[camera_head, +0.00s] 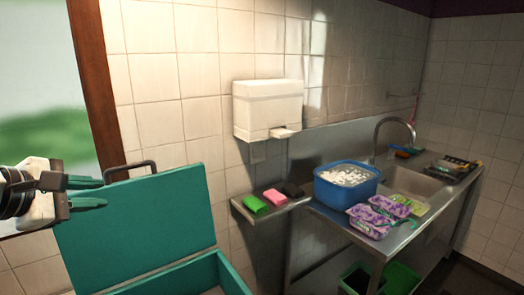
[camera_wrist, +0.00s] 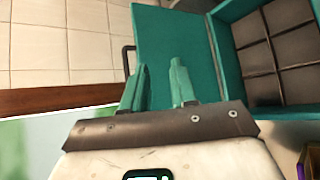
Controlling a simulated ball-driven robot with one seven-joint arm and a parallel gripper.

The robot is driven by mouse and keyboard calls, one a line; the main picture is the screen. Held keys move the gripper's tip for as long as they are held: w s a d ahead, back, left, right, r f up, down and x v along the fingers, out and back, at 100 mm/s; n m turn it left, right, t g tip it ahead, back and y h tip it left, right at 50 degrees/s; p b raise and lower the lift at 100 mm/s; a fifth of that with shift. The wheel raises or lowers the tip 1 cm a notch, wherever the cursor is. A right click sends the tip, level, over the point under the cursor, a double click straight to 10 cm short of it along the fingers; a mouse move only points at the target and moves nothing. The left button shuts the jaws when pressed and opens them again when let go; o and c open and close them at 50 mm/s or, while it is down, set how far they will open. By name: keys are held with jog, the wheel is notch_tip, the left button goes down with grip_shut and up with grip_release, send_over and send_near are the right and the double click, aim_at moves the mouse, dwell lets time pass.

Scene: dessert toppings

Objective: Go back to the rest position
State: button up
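My gripper (camera_head: 103,192) is at the left edge of the head view, raised in front of the teal box's open lid. Its two green fingers point right and stand apart with nothing between them. In the wrist view my gripper (camera_wrist: 160,66) also shows its fingers spread and empty. The teal box (camera_head: 190,277) stands low at the bottom left with its lid (camera_head: 145,225) up. In the wrist view the box's interior (camera_wrist: 275,45) is at the upper right, with dark square sections on it.
A steel counter (camera_head: 335,215) at the right holds a blue tub (camera_head: 347,193) with white pieces, purple-patterned packs (camera_head: 370,222) and a sink (camera_head: 412,182). A small shelf (camera_head: 278,208) carries green, pink and dark items. A white dispenser (camera_head: 268,105) hangs on the tiled wall.

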jog(key=w+d+f+m+g+y, duration=0.1)
jog(key=w+d+f+m+g, duration=0.1)
jog(key=d+f, duration=0.75)
jog(key=w+d+f+m+g, duration=0.25)
jog(key=d+f, duration=0.45)
jog(key=f, duration=0.5)
jog(key=s+d+f+m+g+y, duration=0.1)
jog(key=s+d+f+m, duration=0.15)
jog(key=d+f, duration=0.45)
jog(key=s+d+f+m, duration=0.25)
jog(key=d+f, duration=0.25)
jog(key=d, duration=0.5)
jog(key=s+d+f+m+y, duration=0.15)
jog(key=s+d+m, duration=0.35)
jog(key=s+d, duration=0.65)
jog(key=s+d+f+m+y, duration=0.1)
jog(key=s+d+f+m, duration=0.2)
jog(key=s+d+m, duration=0.6)
jog(key=s+d+f+n+g, duration=0.1)
jog(key=s+f+g, duration=0.1)
jog(key=s, duration=0.4)
jog(key=s+d+f+n+g+b, duration=0.1)
jog(key=s+d+f+g, duration=0.1)
jog(key=s+f, duration=0.3)
jog(key=s+g, duration=0.1)
jog(key=s, duration=0.1)
jog(key=shift+s+d+h, duration=0.15)
jog(key=shift+s+h, duration=0.15)
jog(key=shift+h, duration=0.05)
jog(key=shift+f, duration=0.1)
